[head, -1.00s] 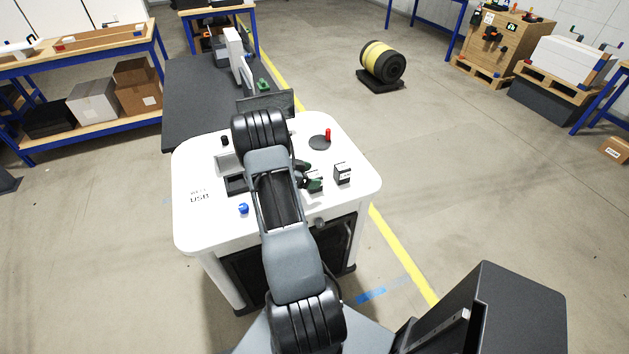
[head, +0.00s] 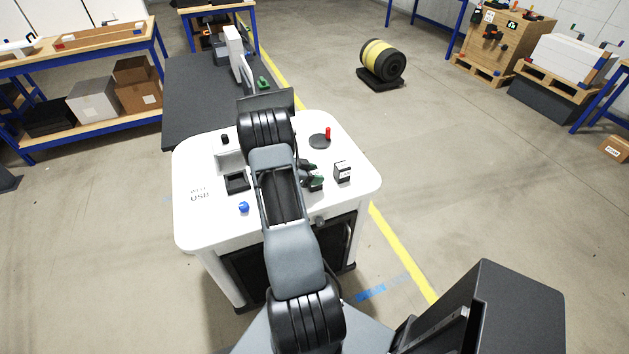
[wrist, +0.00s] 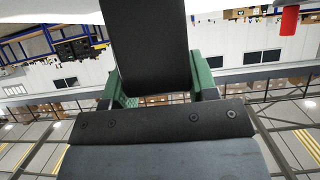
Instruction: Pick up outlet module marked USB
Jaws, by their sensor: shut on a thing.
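My gripper (head: 312,176), with dark and green fingers, is at the right of my arm over the white cabinet top in the head view. It is shut on a dark outlet module (head: 317,187), partly hidden by the fingers. In the wrist view a black block (wrist: 147,45) sits between the green fingers of my gripper (wrist: 160,85). I cannot read a mark on the held module. A second module (head: 343,172), dark with a pale top, stands just to the right. The word USB is printed on the white top (head: 190,222) at the left.
A dark square socket (head: 237,182) and a blue knob (head: 243,207) are left of my arm. A dark disc with a red handle (head: 327,134) is at the back right of the top. A dark grey table (head: 195,95) stands behind.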

